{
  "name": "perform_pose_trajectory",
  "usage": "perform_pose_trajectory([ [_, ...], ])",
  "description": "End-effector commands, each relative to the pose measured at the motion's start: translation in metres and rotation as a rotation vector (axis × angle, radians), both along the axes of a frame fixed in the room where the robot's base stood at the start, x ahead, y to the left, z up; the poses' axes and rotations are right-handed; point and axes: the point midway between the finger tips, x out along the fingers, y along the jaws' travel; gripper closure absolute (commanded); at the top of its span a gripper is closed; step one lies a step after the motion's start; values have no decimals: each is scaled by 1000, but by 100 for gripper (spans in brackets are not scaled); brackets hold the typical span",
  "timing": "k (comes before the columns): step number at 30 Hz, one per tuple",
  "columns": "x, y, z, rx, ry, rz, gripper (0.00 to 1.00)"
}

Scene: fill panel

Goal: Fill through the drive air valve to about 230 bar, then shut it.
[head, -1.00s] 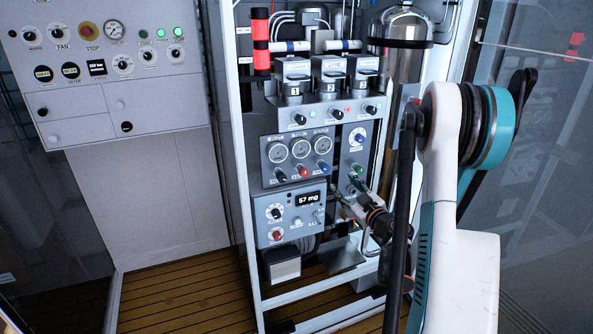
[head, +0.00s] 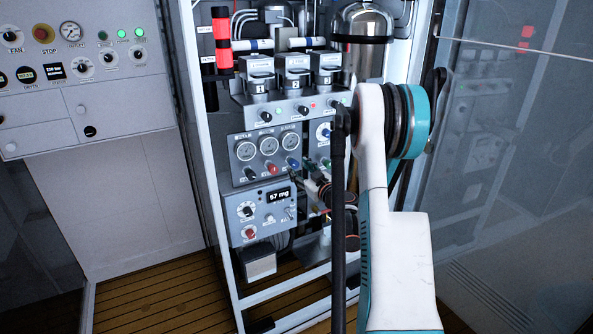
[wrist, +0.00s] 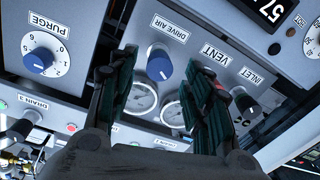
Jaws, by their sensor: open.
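The drive air valve is a blue knob (wrist: 159,65) under a DRIVE AIR label in the wrist view, where the panel appears upside down. In the head view it is the blue knob (head: 293,163) at the right end of the row below the gauges. My gripper (wrist: 168,85) is open, its dark green fingers on either side of the knob in the picture. I cannot tell contact; nothing shows held. In the head view my gripper (head: 320,188) is low beside the panel, partly hidden by my arm. The gauges (head: 267,146) are too small to read.
The VENT label (wrist: 213,52) and INLET label (wrist: 250,74) are close by; the right finger covers part of that area. A blue PURGE knob (wrist: 38,60) sits at left. Below the gauges, a box with a display (head: 279,196) reads 57 mg. The white frame (head: 208,180) borders the panel.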

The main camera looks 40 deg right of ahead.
Motion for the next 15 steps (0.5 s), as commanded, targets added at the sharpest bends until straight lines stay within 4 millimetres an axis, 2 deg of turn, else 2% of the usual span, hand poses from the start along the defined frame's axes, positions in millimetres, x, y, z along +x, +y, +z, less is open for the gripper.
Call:
perform_pose_trajectory([
  [6,23,-4,-1,0,0,0,54],
  [15,27,-5,1,0,0,0,54],
])
